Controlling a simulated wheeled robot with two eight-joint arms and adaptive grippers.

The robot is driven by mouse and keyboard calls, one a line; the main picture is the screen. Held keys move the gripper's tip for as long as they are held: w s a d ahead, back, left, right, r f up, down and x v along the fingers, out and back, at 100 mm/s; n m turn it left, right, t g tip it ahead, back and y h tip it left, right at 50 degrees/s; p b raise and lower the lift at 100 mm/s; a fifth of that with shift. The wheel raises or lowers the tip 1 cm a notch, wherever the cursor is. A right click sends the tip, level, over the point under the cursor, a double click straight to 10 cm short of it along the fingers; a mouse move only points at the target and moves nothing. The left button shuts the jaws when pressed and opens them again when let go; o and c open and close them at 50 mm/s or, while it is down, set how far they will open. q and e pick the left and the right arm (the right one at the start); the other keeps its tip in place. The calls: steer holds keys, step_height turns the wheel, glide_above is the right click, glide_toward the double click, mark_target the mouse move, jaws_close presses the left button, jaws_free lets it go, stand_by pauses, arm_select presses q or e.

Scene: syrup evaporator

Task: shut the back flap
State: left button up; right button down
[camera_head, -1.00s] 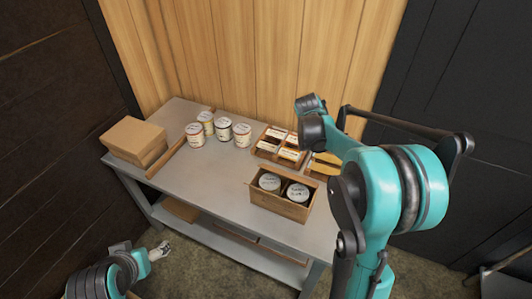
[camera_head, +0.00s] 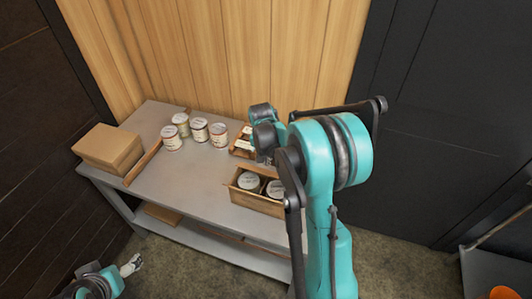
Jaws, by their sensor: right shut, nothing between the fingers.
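A brown open box (camera_head: 256,201) with two lidded tins (camera_head: 248,181) in it stands near the front edge of the grey table. A thin raised edge shows along its back, but my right arm hides part of it and I cannot make out how far the back flap is open. My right gripper (camera_head: 263,156) is small in view, shut and empty, just behind the box and partly hidden by my arm; I cannot tell whether it touches the box. My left gripper (camera_head: 131,265) is low at the left, away from the table; its fingers are too small to read.
Several labelled tins (camera_head: 200,130) stand at the back of the table (camera_head: 190,178). A wooden divided tray (camera_head: 243,142) sits behind the box, partly hidden. A closed cardboard box (camera_head: 108,147) and a wooden strip (camera_head: 143,162) lie at the left. The table's middle is clear.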

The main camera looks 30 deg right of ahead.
mark_target(265, 173)
steer(key=shift+s+a+f, duration=0.3)
steer(key=shift+a+f, duration=0.05)
steer(key=shift+f, duration=0.2)
steer(key=shift+s+a+f, duration=0.3)
steer(key=shift+a+f, duration=0.05)
steer(key=shift+f, duration=0.2)
steer(key=shift+b, duration=0.3)
steer(key=shift+s+a+f+t+h, duration=0.1)
steer(key=shift+s+a+t+h, duration=0.1)
steer(key=shift+t+h, duration=0.1)
steer(key=shift+b, duration=0.3)
steer(key=shift+f, duration=0.1)
steer(key=f+t+h+b, duration=0.1)
steer(key=b, duration=0.1)
steer(key=s+a+f+t+h+b, duration=0.1)
steer(key=b, duration=0.1)
steer(key=shift+a+h, duration=0.25)
steer(key=shift+h, duration=0.15)
steer(key=shift+s+a+f+b, duration=0.3)
steer(key=shift+f+b, duration=0.25)
steer(key=shift+b, duration=0.2)
steer(key=shift+r, duration=0.1)
